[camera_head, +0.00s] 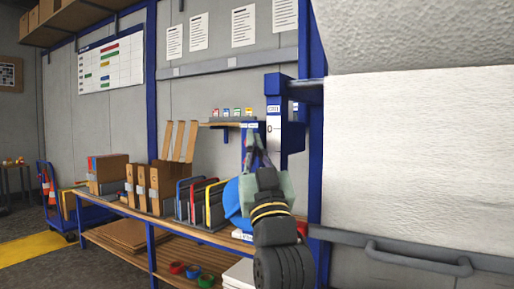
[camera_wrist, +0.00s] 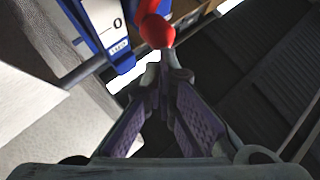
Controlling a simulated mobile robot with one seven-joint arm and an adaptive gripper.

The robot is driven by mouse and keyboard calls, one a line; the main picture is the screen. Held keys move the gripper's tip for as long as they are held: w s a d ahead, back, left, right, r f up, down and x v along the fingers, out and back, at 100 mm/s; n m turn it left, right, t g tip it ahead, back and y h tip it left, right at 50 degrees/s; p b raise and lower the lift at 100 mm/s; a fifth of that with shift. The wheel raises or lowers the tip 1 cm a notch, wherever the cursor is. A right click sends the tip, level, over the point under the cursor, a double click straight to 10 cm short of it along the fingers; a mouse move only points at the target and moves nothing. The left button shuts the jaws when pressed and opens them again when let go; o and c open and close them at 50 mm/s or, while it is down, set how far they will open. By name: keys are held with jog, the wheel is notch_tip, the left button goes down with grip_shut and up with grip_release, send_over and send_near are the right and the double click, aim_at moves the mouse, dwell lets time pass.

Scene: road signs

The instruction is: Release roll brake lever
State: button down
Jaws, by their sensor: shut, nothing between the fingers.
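Beside the knob is a blue bracket with a white plate (camera_wrist: 103,20) marked 0 and a small label. In the head view this plate (camera_head: 273,130) is on the blue post, and my gripper (camera_head: 256,145) points up just left of and below it. The knob is hidden there. The large white roll (camera_head: 420,165) fills the right side.
A bench (camera_head: 190,228) with cardboard boxes (camera_head: 108,172), upright file dividers (camera_head: 200,203) and a small shelf (camera_head: 228,124) stands behind my arm. A grey rail with a handle (camera_head: 420,258) runs below the roll. A blue cart (camera_head: 70,215) is far left.

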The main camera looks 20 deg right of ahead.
jog(key=shift+w+r+n, duration=0.1)
jog(key=shift+r+n, duration=0.15)
jog(key=shift+n, duration=0.15)
jog(key=w+a+n+g+y+p, duration=0.1)
jog(key=n+g+p, duration=0.1)
jog(key=p, duration=0.1)
jog(key=w+r+n+g+y+p, duration=0.1)
jog(key=n+g+y+p, duration=0.1)
jog(key=n+p, duration=0.1)
jog(key=w+a+r+n+g+y+p, duration=0.1)
jog(key=n+g+y+p, duration=0.1)
jog(key=p, duration=0.1)
jog(key=shift+w+a+r, duration=0.1)
jog(key=shift+a, duration=0.2)
